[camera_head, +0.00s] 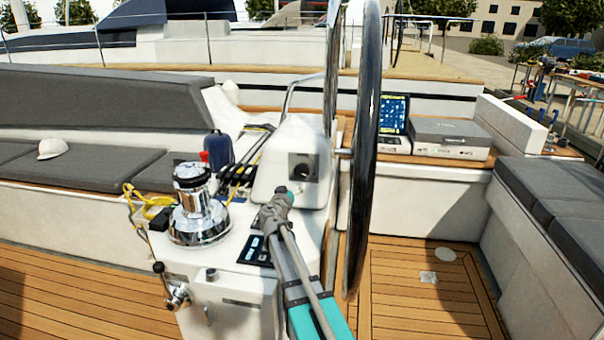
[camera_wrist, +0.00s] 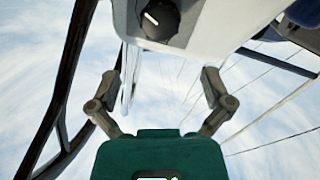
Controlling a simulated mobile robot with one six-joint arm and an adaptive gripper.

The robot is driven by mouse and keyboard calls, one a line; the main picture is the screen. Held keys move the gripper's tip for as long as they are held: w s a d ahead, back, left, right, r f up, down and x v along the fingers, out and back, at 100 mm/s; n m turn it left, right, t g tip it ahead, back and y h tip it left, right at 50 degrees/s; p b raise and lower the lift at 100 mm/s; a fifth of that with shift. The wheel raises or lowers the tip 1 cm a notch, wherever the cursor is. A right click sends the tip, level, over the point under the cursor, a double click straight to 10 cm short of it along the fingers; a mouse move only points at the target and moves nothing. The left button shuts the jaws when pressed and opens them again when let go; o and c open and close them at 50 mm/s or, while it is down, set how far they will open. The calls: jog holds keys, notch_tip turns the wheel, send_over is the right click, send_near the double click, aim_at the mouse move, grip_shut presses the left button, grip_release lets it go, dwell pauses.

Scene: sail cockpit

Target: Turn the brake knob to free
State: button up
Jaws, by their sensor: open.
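The brake knob (camera_head: 303,168) is a dark round knob on the face of the white pedestal (camera_head: 270,165) beside the steering wheel. In the wrist view the knob (camera_wrist: 160,20) sits at the top, black with a short white slanted mark. Labels around it are not readable. My gripper (camera_head: 284,194) is just in front of and below the knob in the head view. In the wrist view my gripper (camera_wrist: 162,84) has its two fingers spread wide and nothing between them. The knob lies beyond the fingertips, apart from them.
The large steering wheel (camera_head: 365,140) stands close to the right of my arm and the pedestal. A chrome winch (camera_head: 198,205) with a yellow line is on the left. A tablet (camera_head: 394,113) and grey case (camera_head: 450,135) are at the right. The wooden floor (camera_head: 425,285) there is mostly clear.

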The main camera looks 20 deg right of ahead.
aim_at(301, 173)
jog(key=x, duration=1.2)
jog(key=shift+c, duration=0.3)
jog(key=c, duration=0.9)
jog(key=shift+d, duration=0.1)
